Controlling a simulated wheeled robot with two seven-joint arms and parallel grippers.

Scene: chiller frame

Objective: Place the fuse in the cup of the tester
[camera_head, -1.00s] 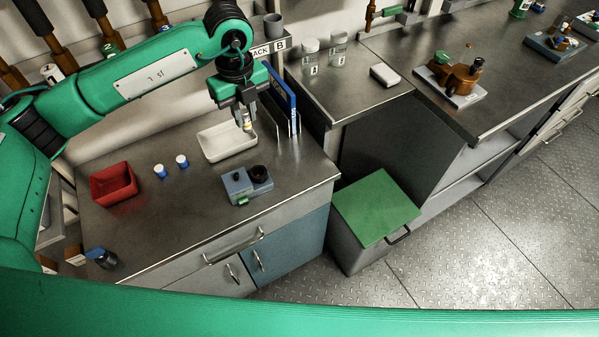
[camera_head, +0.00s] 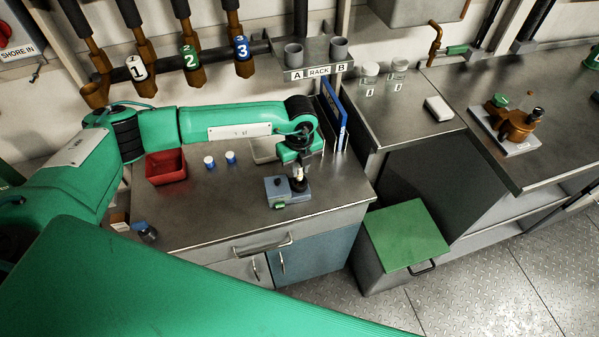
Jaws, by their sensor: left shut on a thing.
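The tester (camera_head: 280,193) is a small grey-blue box with a dark round cup at its right side, on the steel counter near its front edge. My left gripper (camera_head: 299,172) points down directly above the cup. It is shut on the fuse (camera_head: 299,175), a small pale piece, mostly hidden by the fingers. The fuse's lower end is at or just above the cup; I cannot tell whether it is inside. My right gripper is not in view.
A blue binder (camera_head: 335,114) stands upright behind right.

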